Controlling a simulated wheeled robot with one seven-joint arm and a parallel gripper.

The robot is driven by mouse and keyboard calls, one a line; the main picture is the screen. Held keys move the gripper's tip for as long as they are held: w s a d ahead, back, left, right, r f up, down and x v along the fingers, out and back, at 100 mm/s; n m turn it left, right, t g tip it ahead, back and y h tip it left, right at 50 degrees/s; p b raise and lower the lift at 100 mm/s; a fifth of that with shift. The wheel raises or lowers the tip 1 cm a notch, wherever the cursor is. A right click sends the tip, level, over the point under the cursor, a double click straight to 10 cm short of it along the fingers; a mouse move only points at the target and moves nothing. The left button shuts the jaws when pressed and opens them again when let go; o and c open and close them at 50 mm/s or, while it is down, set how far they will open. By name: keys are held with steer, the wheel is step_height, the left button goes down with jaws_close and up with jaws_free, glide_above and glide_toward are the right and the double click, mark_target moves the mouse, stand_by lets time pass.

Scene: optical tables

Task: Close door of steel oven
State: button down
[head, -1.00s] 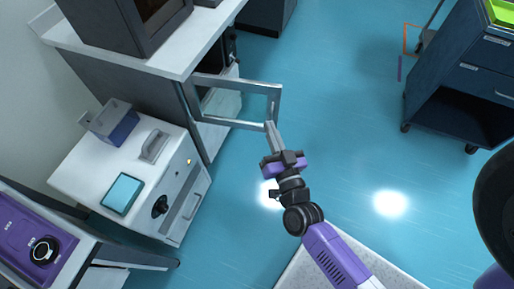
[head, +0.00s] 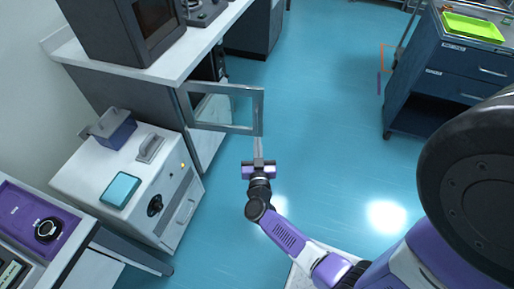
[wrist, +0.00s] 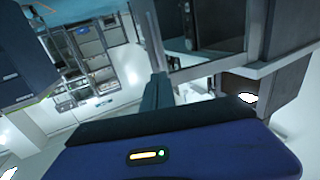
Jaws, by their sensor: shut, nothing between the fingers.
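The steel oven's door (head: 227,128) stands open, swung out from under the left bench. It is a grey metal frame around a clear pane. My gripper (head: 258,141) is shut and empty, with its fingertips at the door's lower right corner, the free end. In the wrist view the shut fingers (wrist: 157,88) point toward the corner of the door frame (wrist: 205,70). I cannot tell whether they touch it. The oven's inside is mostly hidden behind the door and the bench.
A white bench top (head: 165,68) carries a dark oven-like unit (head: 130,28). A white device (head: 130,175) with a knob stands in front at left. A blue drawer cart (head: 445,75) stands at right. Blue floor (head: 320,110) between is clear.

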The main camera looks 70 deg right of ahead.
mark_target(256, 117)
steer(key=b+x, duration=0.1)
steer(key=x, duration=0.9)
steer(key=shift+d, duration=0.1)
